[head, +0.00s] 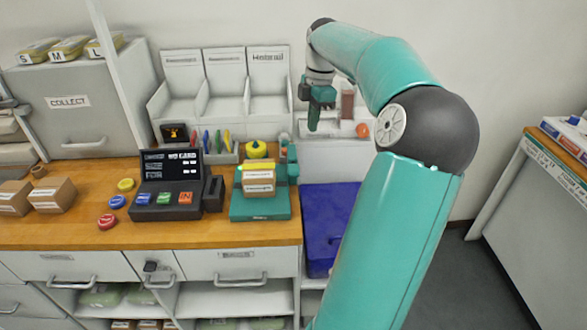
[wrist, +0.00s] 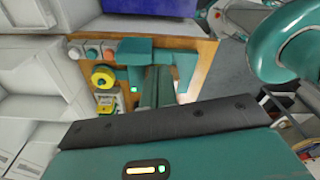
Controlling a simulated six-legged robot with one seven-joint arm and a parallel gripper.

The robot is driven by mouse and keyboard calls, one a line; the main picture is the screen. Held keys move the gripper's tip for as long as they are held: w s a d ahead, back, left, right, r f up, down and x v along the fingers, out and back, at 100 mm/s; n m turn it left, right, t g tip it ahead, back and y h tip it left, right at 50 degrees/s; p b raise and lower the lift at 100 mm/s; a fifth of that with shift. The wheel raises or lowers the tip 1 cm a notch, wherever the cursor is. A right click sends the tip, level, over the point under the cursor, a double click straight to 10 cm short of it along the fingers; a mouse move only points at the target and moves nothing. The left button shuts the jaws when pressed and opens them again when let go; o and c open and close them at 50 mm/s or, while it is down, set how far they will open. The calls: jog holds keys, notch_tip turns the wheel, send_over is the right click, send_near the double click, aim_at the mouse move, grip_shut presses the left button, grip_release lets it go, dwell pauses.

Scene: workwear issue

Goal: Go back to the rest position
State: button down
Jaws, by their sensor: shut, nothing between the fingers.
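My gripper (head: 315,119) hangs at the end of my raised teal arm in the head view. It points down in front of a small white shelf, above and behind the right end of the wooden counter (head: 75,231). Its fingers are together and hold nothing. In the wrist view the gripper's teal body and dark edge fill the lower part. The teal fingers (wrist: 158,88) reach over the counter's end.
A teal scale-like device (head: 260,208) with small boxes on it stands at the counter's right end. A black terminal (head: 168,186) stands left of it. A blue bin (head: 328,215) sits below the gripper. Brown boxes (head: 53,195) lie far left. A second counter (head: 545,190) is at right.

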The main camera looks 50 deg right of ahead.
dwell(0.6)
jog(key=w+a+m+h, duration=0.2)
jog(key=w+a, duration=0.1)
jog(key=a, duration=1)
jog(key=w+a+m+h, duration=0.15)
jog(key=w+a, duration=0.25)
jog(key=a, duration=0.8)
jog(key=s+a+f+m+t+y, duration=0.1)
jog(key=s+a+m, duration=0.3)
jog(key=a, duration=0.5)
jog(key=s+a+f+m+t+y, duration=0.1)
jog(key=s+a+m+t, duration=0.3)
jog(key=s+a, duration=0.4)
jog(key=shift+s+a+f, duration=0.4)
jog(key=shift+a+f, duration=0.05)
jog(key=shift+a, duration=0.8)
